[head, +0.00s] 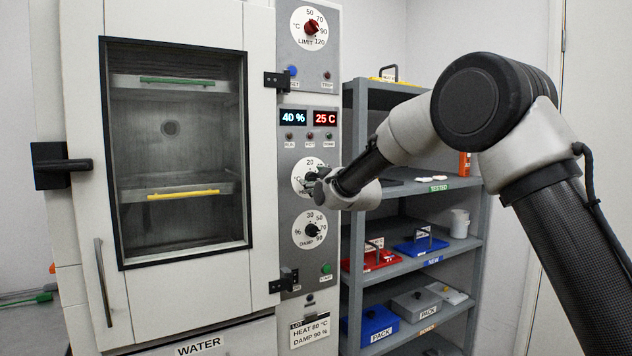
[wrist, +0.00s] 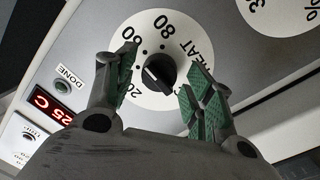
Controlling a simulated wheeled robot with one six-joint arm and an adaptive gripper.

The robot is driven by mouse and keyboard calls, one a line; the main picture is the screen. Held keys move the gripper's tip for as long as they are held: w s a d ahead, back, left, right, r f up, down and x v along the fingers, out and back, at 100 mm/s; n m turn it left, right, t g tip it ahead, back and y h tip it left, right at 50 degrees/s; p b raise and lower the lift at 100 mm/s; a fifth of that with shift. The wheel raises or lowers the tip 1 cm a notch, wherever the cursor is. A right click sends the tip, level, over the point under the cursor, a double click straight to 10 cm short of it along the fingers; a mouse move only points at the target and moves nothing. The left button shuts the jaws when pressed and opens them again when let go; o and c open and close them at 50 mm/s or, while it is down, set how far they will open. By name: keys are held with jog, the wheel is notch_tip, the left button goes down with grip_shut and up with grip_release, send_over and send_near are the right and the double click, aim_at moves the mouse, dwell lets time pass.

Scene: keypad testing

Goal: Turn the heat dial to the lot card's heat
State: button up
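The heat dial (head: 301,178) is a white round scale on the grey control panel, partly hidden by my gripper (head: 320,183) in the head view. In the wrist view its black knob (wrist: 158,73) sits between the green-padded fingers of my gripper (wrist: 163,75). The fingers are open, one on each side, with gaps to the knob. The knob's pointer seems to lean toward the upper left of the picture, but its exact reading is unclear. The lot card (head: 310,330) low on the panel seems to read HEAT 80 °C, DAMP 90 %; the print is small.
The displays (head: 308,118) show 40 % and 25 C. The damp dial (head: 310,230) is just below the heat dial, and the red limit dial (head: 312,28) is high above. A chamber door (head: 75,200) stands left, a grey shelf (head: 415,262) right.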

jog(key=c, duration=0.7)
jog(key=shift+c, duration=0.2)
jog(key=shift+m, duration=0.3)
jog(key=m, duration=0.3)
jog(key=shift+m, duration=0.3)
jog(key=shift+m+g, duration=0.3)
jog(key=shift+m, duration=1.9)
jog(key=o, duration=1)
jog(key=shift+o, duration=0.2)
